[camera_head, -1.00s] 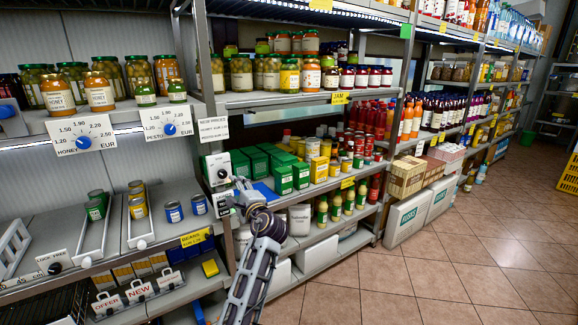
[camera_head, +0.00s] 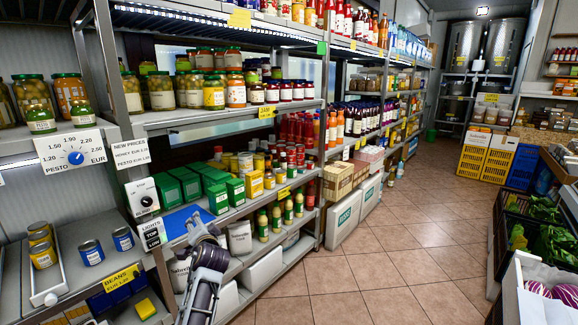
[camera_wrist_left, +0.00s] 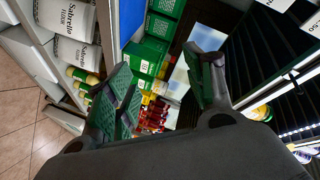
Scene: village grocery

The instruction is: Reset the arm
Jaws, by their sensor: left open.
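My left arm (camera_head: 205,280) rises from the bottom of the head view, grey and jointed. Its left gripper (camera_head: 198,232) is in front of the shelf edge, near a blue mat (camera_head: 180,221) and the lights switch plate (camera_head: 152,235). In the left wrist view the gripper (camera_wrist_left: 160,82) has its two dark fingers spread wide, with nothing between them. Green boxes (camera_wrist_left: 150,55) and jars show beyond the fingers, and white sacks (camera_wrist_left: 70,18) are to the left. My right gripper is in neither view.
Shelves with jars (camera_head: 162,90), bottles and green boxes (camera_head: 217,197) line the left side. White cartons (camera_head: 343,214) stand on the floor by the shelf. The tiled aisle (camera_head: 400,250) is clear. Produce crates (camera_head: 540,225) stand at the right.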

